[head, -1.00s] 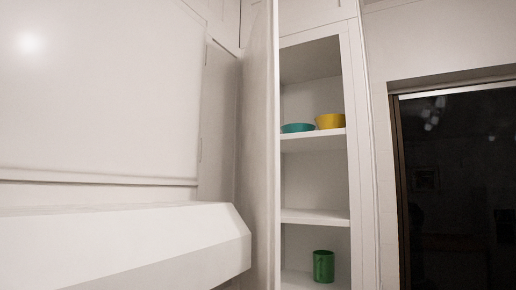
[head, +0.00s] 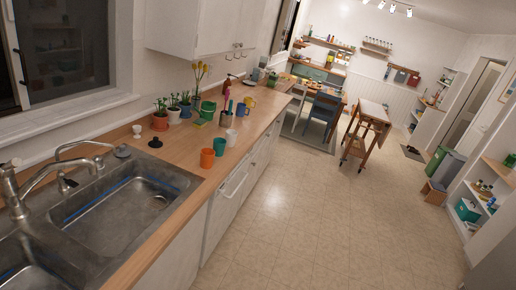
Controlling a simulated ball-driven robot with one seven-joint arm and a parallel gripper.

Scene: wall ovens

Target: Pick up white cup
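A white cup (head: 231,137) stands upright on the wooden counter (head: 184,160), near its front edge. It is beside a teal cup (head: 219,146) and an orange cup (head: 207,158), which stand closer to the sink. The white cup looks small at this distance, and its handle, if any, cannot be made out. My gripper is not in view, so its state and any contents are hidden.
A metal sink (head: 125,205) with a faucet is at the left. Potted plants (head: 160,120) stand along the wall behind the cups, and a yellow cup (head: 250,102) is farther along. The tiled floor (head: 300,215) is open right of the counter.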

